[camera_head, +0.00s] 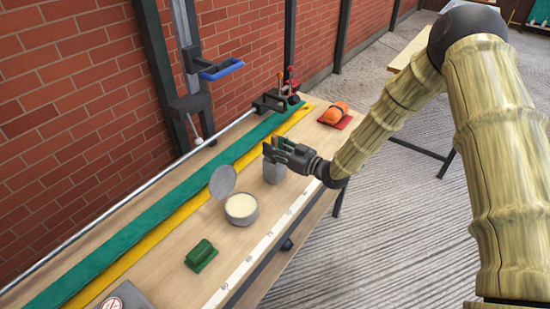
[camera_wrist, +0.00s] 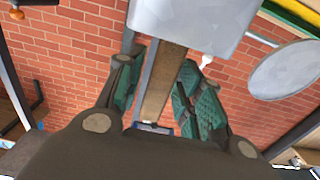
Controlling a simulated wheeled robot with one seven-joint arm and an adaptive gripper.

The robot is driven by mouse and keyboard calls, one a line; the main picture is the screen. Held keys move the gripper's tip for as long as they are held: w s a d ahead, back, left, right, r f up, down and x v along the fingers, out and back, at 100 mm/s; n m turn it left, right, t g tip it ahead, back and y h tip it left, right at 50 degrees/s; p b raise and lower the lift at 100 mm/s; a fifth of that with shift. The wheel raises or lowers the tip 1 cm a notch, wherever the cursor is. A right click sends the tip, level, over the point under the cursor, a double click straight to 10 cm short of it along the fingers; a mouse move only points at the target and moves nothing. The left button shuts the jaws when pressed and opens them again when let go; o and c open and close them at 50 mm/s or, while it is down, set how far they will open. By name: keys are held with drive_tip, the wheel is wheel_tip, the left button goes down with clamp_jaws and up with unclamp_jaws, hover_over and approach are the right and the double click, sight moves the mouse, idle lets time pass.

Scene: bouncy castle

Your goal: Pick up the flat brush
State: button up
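My gripper (camera_head: 272,148) is at the upper rim of a grey can (camera_head: 274,172) on the workbench, its two fingers apart. In the wrist view my gripper (camera_wrist: 155,80) has green-padded fingers spread either side of a brown upright strip (camera_wrist: 164,85). This strip runs from the edge of the can (camera_wrist: 190,18). It may be the flat brush's handle or a post behind; I cannot tell, and no bristles show. No contact between fingers and strip is visible. In the head view the gripper hides much of the can's top.
An open tin (camera_head: 241,209) of cream stuff stands beside the can, its round lid (camera_head: 222,181) raised. A green block (camera_head: 201,253) lies nearer, an orange object (camera_head: 335,113) farther. A clamp with a blue handle (camera_head: 222,69) and brick wall stand behind.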

clamp_jaws()
drive_tip(key=shift+r, duration=0.1)
